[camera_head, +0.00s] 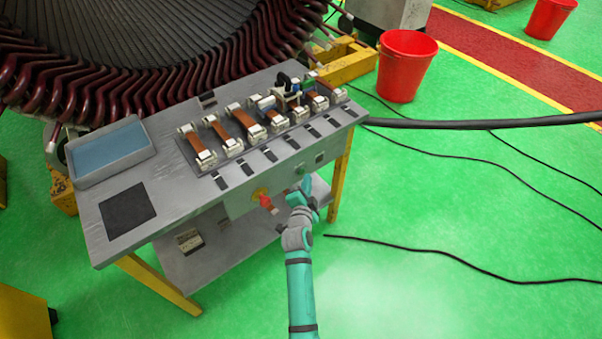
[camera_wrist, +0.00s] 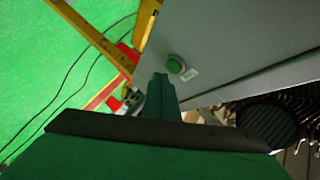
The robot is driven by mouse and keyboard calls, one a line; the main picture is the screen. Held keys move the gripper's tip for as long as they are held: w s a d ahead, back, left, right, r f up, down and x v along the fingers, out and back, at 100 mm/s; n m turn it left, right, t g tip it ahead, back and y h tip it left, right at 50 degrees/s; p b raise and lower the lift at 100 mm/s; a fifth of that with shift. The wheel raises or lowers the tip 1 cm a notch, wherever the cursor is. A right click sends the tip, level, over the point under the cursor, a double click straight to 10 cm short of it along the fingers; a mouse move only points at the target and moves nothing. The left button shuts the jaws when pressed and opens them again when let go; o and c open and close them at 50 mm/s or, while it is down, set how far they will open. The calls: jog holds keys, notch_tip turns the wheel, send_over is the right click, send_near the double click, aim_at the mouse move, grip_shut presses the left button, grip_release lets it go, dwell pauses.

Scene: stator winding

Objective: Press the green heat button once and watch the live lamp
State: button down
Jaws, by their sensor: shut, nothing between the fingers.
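The green heat button (camera_wrist: 175,64) is a round green cap on the grey front panel in the wrist view, with a small white label beside it. In the head view the button (camera_head: 299,170) shows small on the table's front panel (camera_head: 240,203). My gripper (camera_head: 302,186) is just below and in front of it. In the wrist view my gripper (camera_wrist: 161,80) is shut and empty, its tip a little to the left of and below the button. I cannot tell the gap to the panel. I cannot make out a live lamp or whether one is lit.
A red knob on a yellow plate (camera_head: 261,196) is left of my gripper on the same panel. Clamps with brown strips (camera_head: 243,120), a blue-lined tray (camera_head: 110,151) and a black pad (camera_head: 127,209) are on the table. A red bucket (camera_head: 405,66) and cables lie to the right.

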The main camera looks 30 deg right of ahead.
jog(key=shift+w, duration=0.15)
jog(key=shift+w, duration=0.3)
jog(key=shift+w, duration=0.4)
dwell(0.9)
jog(key=shift+s+a, duration=0.1)
jog(key=shift+s, duration=0.7)
jog(key=shift+s, duration=0.15)
jog(key=shift+s+d, duration=0.15)
jog(key=shift+s, duration=1.05)
jog(key=shift+s+d, duration=0.1)
jog(key=shift+s, duration=1.1)
